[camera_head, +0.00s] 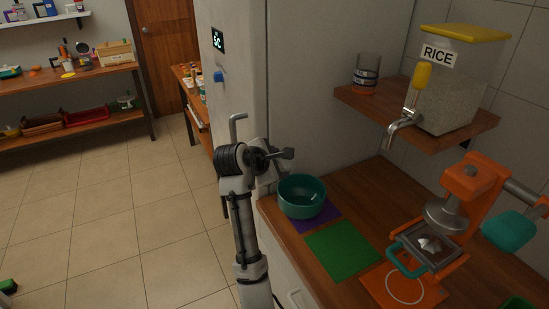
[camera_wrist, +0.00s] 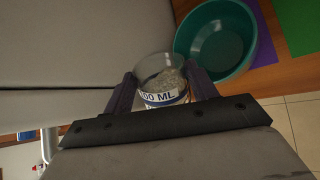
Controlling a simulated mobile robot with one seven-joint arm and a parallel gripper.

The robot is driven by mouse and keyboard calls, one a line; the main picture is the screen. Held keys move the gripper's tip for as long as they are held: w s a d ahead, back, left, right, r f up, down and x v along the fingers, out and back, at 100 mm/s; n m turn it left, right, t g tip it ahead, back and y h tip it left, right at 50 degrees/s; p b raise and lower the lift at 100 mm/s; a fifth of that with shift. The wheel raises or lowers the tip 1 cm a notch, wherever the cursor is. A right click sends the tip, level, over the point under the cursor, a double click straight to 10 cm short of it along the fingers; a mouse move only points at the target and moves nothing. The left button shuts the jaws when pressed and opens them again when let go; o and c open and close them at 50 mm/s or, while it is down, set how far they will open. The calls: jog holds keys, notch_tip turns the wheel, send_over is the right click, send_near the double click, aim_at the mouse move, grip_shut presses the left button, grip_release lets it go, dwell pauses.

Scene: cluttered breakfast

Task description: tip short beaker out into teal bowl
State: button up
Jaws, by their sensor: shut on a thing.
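The short beaker (camera_wrist: 163,82) is clear, with a white and blue band reading "00 ML", and it holds pale grainy stuff. My gripper (camera_wrist: 163,88) is shut on it, one dark finger on each side, in the wrist view. In the head view my gripper (camera_head: 284,155) is above and a little left of the teal bowl (camera_head: 302,198); I cannot make out the beaker there. A small pale mark shows inside the bowl.
The bowl stands partly on a purple mat (camera_head: 318,219), beside a green mat (camera_head: 343,250) on the wooden counter. A tall pale cabinet (camera_head: 305,85) is close behind my gripper. An orange press (camera_head: 470,205) stands right; a rice dispenser (camera_head: 455,85) and glass (camera_head: 366,75) are on the shelf.

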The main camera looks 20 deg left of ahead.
aim_at(289, 169)
jog(key=shift+d+f+y, duration=0.25)
jog(key=shift+f+y, duration=0.05)
jog(key=shift+f, duration=0.05)
jog(key=shift+w+d+f+m+g+y, duration=0.15)
jog(key=shift+d+m+g+y, duration=0.15)
jog(key=shift+m+y, duration=0.15)
jog(key=shift+w+d+f+m+g+y, duration=0.15)
jog(key=shift+m+g+y, duration=0.2)
jog(key=shift+y, duration=0.2)
jog(key=shift+w+d+f+m+g+y, duration=0.15)
jog(key=shift+d+m+g+y, duration=0.1)
jog(key=shift+d+m+y, duration=0.25)
jog(key=shift+w+d+f+m+g+y, duration=0.15)
jog(key=shift+d+m+g+y, duration=0.1)
jog(key=shift+y, duration=0.45)
jog(key=shift+w+d+f+m+g+y+b, duration=0.25)
jog(key=shift+d+m+y, duration=0.35)
jog(key=shift+y, duration=0.45)
jog(key=shift+w+d+f+m+g+y+b, duration=0.2)
jog(key=shift+d+m+y, duration=0.3)
jog(key=shift+y, duration=0.5)
jog(key=shift+w+d+f+m+g+y+b, duration=0.1)
jog(key=shift+w+d+m+g+y+b, duration=0.15)
jog(key=shift+d+m+y, duration=0.6)
jog(key=shift+s+a, duration=0.15)
jog(key=shift+a, duration=0.2)
